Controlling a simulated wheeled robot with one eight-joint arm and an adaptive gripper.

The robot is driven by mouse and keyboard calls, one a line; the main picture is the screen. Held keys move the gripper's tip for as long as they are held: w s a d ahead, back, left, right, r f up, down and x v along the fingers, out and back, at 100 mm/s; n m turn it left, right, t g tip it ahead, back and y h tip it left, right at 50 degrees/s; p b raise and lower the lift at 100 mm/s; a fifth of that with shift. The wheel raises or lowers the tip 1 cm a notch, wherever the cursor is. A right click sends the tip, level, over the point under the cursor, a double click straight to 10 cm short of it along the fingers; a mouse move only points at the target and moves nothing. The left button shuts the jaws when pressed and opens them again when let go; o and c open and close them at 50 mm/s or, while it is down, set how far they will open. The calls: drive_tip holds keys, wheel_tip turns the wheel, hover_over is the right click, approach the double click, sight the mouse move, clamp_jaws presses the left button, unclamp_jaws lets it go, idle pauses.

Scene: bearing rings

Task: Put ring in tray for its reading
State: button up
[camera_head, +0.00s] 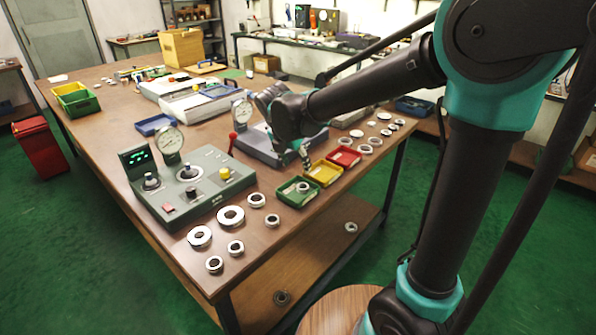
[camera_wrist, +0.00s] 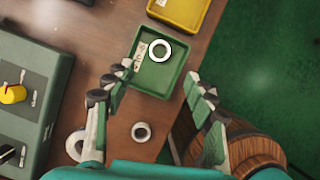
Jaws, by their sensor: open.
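A green tray (camera_head: 286,193) stands at the table's front edge, with a silver ring (camera_head: 303,186) lying in it. In the wrist view the green tray (camera_wrist: 150,82) lies beyond my fingertips, and the ring (camera_wrist: 152,51) lies flat near its far side. My gripper (camera_wrist: 163,78) is open and empty, its fingers spread to either side of the tray's near part. In the head view my gripper (camera_head: 304,155) hangs above the trays. A yellow tray (camera_head: 324,173) and a red tray (camera_head: 344,156) stand beside it. The gauge station (camera_head: 188,187) shows a green display, too small to read.
Several loose rings lie left of the green tray, among them a large one (camera_head: 220,216) and a small one (camera_head: 272,221). More rings lie beyond the red tray. A round wooden stool (camera_head: 340,309) is below the table edge.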

drive_tip(key=s+d+f+m, duration=0.4)
drive_tip(key=d+m, duration=0.4)
drive_tip(key=m, duration=0.2)
drive_tip(key=s+d+f+m+y, duration=0.1)
drive_tip(key=s+d+f+m, duration=0.2)
drive_tip(key=s+d+m, duration=0.4)
drive_tip(key=s+d+f+m+y, duration=0.1)
drive_tip(key=s+d+f+m, duration=0.3)
drive_tip(key=d+m, duration=0.5)
drive_tip(key=s+m, duration=0.1)
drive_tip(key=m, duration=0.3)
drive_tip(key=shift+s+d+f+m, duration=0.25)
drive_tip(key=shift+s+f+m, duration=0.05)
drive_tip(key=shift+s+f, duration=0.05)
drive_tip(key=shift+o, duration=0.4)
